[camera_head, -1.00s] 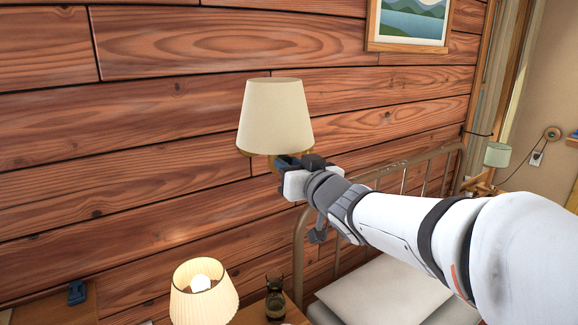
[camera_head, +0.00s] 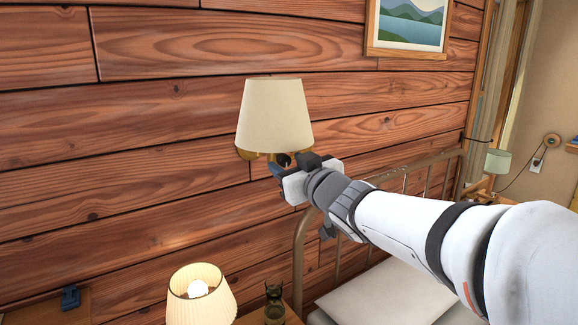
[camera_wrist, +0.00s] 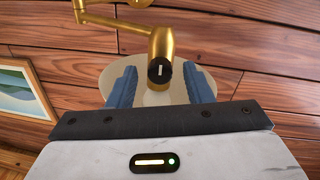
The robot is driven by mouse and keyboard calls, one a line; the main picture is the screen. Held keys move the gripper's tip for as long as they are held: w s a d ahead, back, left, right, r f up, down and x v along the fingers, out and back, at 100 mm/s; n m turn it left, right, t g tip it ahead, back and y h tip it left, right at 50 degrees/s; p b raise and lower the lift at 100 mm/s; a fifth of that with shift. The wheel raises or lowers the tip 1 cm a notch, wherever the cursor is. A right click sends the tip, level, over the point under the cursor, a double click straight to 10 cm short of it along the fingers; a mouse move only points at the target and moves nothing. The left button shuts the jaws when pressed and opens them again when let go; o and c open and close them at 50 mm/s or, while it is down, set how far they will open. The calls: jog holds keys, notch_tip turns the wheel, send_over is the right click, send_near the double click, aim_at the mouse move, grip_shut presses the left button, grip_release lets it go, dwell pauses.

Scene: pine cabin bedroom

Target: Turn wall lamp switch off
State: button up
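The wall lamp (camera_head: 273,113) has a cream shade and a brass arm against the plank wall. In the wrist view its brass arm (camera_wrist: 161,42) ends in a round black switch knob (camera_wrist: 160,70) with a pale mark across it. The pale shade (camera_wrist: 160,98) shows behind it, with no clear glow. My gripper (camera_head: 287,163) is just below the shade in the head view. In the wrist view my gripper (camera_wrist: 160,76) is open, with one blue finger on each side of the knob and a visible gap to both. How deep the knob sits between the fingers is hard to tell.
A lit table lamp (camera_head: 200,294) stands below, beside a dark lantern-like object (camera_head: 274,303). A metal bed frame (camera_head: 300,250) with a white pillow (camera_head: 372,290) is under my arm. A framed picture (camera_head: 408,27) hangs at the upper right.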

jog(key=shift+s, duration=0.1)
jog(key=v, duration=0.7)
jog(key=shift+s+d, duration=0.2)
jog(key=shift+s, duration=0.05)
jog(key=shift+f, duration=0.15)
